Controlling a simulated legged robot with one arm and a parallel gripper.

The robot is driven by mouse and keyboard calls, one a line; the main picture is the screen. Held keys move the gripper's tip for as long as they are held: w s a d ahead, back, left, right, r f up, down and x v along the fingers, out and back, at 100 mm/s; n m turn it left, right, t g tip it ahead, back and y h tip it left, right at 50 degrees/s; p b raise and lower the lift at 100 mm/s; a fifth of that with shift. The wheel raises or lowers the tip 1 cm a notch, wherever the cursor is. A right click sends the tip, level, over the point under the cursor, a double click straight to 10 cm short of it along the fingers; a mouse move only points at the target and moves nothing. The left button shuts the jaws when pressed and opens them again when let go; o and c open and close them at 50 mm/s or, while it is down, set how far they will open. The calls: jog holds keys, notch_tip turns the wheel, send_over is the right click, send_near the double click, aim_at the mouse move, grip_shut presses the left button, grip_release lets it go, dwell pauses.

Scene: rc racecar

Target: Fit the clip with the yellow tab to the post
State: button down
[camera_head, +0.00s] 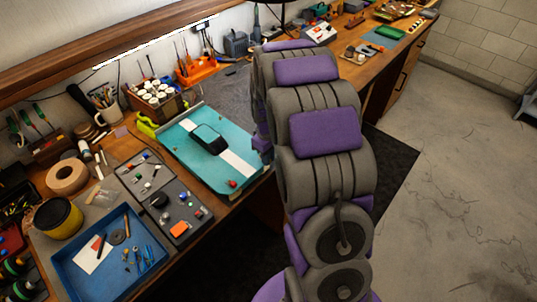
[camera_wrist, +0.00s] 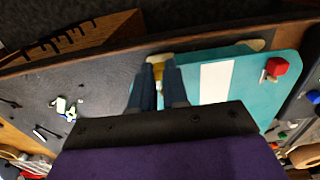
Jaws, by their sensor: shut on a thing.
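In the wrist view my gripper (camera_wrist: 159,84) has its two dark fingers close together. They are shut on the clip, whose yellow tab (camera_wrist: 158,60) shows between and just beyond the fingertips. The fingertips are at the edge of the teal car body (camera_wrist: 240,82) with its white stripe. The post under the clip is hidden, so I cannot tell whether the clip is around it. A clip with a red tab (camera_wrist: 277,66) is at another corner of the body. In the head view the car body (camera_head: 183,152) lies on the bench and my arm hides the gripper.
A dark parts tray (camera_head: 166,205) and a blue tray (camera_head: 78,280) lie left of the car body. A yellow-green tool (camera_head: 146,126) and a box of white-capped jars (camera_head: 155,98) stand behind it. Small loose parts (camera_wrist: 62,106) lie on the grey mat.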

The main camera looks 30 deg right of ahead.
jog(key=shift+w+d, duration=0.1)
jog(key=shift+w, duration=0.05)
dwell(0.3)
jog(key=shift+w+a, duration=0.3)
jog(key=shift+w, duration=0.4)
dwell(0.4)
jog(key=c, duration=1.1)
grip_release()
jog(key=shift+o, duration=0.2)
jog(key=shift+p, duration=0.3)
notch_tip(320, 180, up, 17)
jog(key=p, duration=0.2)
jog(key=shift+p, duration=0.35)
jog(key=shift+w+r, duration=0.1)
